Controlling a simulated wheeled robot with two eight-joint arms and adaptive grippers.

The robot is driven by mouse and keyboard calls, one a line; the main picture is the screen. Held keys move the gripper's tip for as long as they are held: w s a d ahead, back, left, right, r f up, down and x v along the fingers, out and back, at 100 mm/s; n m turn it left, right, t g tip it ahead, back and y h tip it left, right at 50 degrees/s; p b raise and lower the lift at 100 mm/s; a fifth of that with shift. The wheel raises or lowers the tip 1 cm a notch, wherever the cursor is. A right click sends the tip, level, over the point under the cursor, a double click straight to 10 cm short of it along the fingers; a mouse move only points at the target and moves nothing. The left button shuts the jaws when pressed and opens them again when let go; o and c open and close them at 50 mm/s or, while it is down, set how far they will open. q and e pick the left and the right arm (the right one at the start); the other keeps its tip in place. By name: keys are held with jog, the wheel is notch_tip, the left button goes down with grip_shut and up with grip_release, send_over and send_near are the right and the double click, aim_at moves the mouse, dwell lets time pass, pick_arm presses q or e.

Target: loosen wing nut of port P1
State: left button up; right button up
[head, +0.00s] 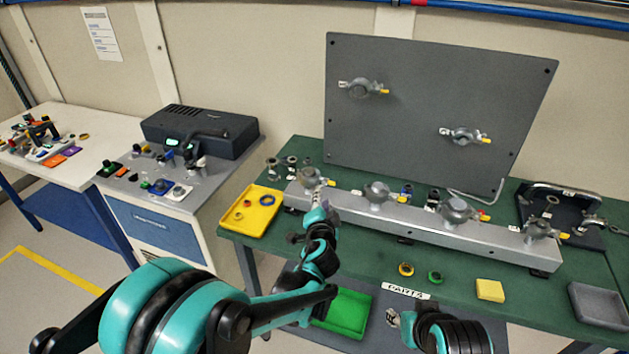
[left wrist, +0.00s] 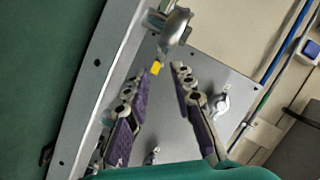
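The leftmost clamp (head: 311,178) on the grey rail has a wing nut with a yellow tip (head: 331,183). The port labels are too small to read, so I cannot tell which one is P1. My left gripper (head: 317,205) is just in front of this clamp. In the left wrist view its purple-padded fingers (left wrist: 167,72) are apart, with no object held between them. The clamp (left wrist: 177,26) and its yellow tip (left wrist: 156,69) lie just beyond the fingertips; contact cannot be told.
The rail (head: 400,218) carries several clamps on the green bench, and a grey upright panel (head: 440,95) behind holds two more. A yellow tray (head: 253,212) stands left, a grey tray (head: 598,304) right. Coloured rings and a yellow block (head: 490,290) lie in front.

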aim_at(323, 185)
pick_arm(q)
jog(key=b+x, duration=0.1)
jog(key=x, duration=0.6)
jog(key=shift+b, duration=0.4)
jog(key=shift+w, duration=0.4)
jog(key=shift+c, duration=0.2)
grip_shut()
